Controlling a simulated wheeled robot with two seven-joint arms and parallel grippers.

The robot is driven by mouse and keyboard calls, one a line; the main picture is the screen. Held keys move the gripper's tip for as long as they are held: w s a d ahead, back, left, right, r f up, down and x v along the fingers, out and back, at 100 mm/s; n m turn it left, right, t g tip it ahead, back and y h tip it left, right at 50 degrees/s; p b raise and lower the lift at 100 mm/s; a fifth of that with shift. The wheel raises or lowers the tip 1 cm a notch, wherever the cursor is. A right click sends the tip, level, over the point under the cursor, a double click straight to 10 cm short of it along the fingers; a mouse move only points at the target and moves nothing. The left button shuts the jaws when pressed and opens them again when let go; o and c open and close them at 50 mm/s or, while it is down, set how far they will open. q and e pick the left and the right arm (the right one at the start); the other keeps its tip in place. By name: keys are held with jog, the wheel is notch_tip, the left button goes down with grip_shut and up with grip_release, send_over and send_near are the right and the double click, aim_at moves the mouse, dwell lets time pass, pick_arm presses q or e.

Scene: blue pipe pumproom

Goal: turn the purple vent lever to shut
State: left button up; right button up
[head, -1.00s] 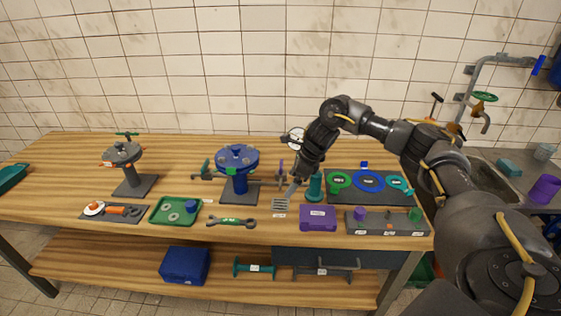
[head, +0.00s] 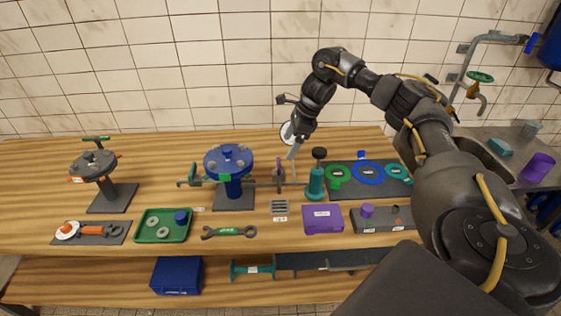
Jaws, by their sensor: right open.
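A small purple lever (head: 280,174) stands upright on the thin grey pipe assembly on the bench, right of the blue round flange stand. It appears to run roughly across the pipe, though it is small here. My right gripper (head: 293,156) comes in from the right and points down, just above and slightly right of the lever. It is open and empty, and looks apart from the lever. My left gripper is out of view.
The blue flange stand (head: 229,160) is left of the lever, and a teal bottle-shaped thing (head: 316,183) with a black knob is close on its right. A grey grate (head: 279,207) and a purple box (head: 322,219) lie in front. The bench behind is fairly clear.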

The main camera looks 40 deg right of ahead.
aim_at(279, 163)
jog(key=x, duration=0.4)
jog(key=shift+w+f, duration=0.1)
jog(key=shift+w, duration=0.1)
jog(key=x, duration=0.2)
jog(key=shift+f, duration=0.3)
jog(key=shift+w+a+f, duration=0.1)
jog(key=shift+f, duration=0.25)
jog(key=shift+w+a+f, duration=0.1)
jog(key=shift+f, duration=0.2)
jog(key=shift+a+f, duration=0.1)
jog(key=shift+f, duration=0.1)
jog(key=shift+w+f, duration=0.1)
jog(key=c, duration=1)
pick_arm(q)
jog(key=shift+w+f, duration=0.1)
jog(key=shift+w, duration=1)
